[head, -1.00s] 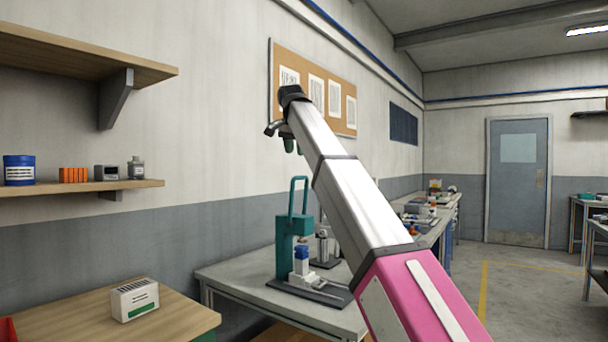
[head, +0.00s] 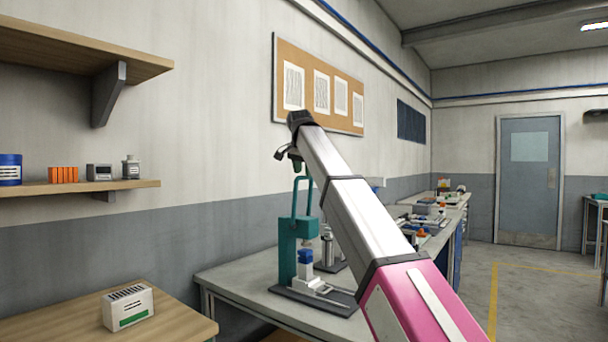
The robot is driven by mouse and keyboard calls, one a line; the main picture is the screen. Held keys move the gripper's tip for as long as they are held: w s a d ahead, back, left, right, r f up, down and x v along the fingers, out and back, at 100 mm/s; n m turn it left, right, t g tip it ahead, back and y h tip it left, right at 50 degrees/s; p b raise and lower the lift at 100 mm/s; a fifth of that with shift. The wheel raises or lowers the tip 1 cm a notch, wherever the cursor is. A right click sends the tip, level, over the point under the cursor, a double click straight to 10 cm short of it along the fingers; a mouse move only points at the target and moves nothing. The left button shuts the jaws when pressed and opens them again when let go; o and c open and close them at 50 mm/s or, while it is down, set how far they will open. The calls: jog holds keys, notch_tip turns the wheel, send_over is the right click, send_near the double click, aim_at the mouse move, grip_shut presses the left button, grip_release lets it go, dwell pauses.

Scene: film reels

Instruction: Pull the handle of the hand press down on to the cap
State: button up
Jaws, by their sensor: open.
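The hand press (head: 286,252) is teal and stands on a dark base plate on the grey bench. Its handle (head: 294,198) is a teal loop that stands upright above the body. A blue cap (head: 305,256) sits on a white piece under the press head, on the right side of the press. My gripper (head: 294,161) hangs at the end of my arm, just above the top of the handle in the picture. It is small here and partly hidden by my wrist. It is open and empty; whether it is level in depth with the handle I cannot tell.
The grey bench (head: 236,282) holds the press, with a grey metal device (head: 328,247) behind it, partly covered by my arm. A wooden table (head: 60,325) with a white box (head: 128,307) is at the lower left. Wall shelves (head: 75,188) hang at the left.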

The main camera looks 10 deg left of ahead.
jog(key=shift+x, duration=0.75)
jog(key=shift+c, duration=0.2)
grip_shut()
jog(key=s+d+f+t+y, duration=0.1)
jog(key=s+d+f+y, duration=0.1)
jog(key=d, duration=0.3)
jog(key=s+d+f+m+t+y, duration=0.1)
jog(key=s+d+f+t+y, duration=0.1)
jog(key=s+d+f+y, duration=0.1)
jog(key=shift+d+f+m+y, duration=0.3)
jog(key=shift+d+f+y, duration=0.55)
jog(key=shift+d, duration=0.95)
jog(key=shift+f+h, duration=0.25)
jog(key=shift+o, duration=0.2)
grip_release()
jog(key=shift+r, duration=0.1)
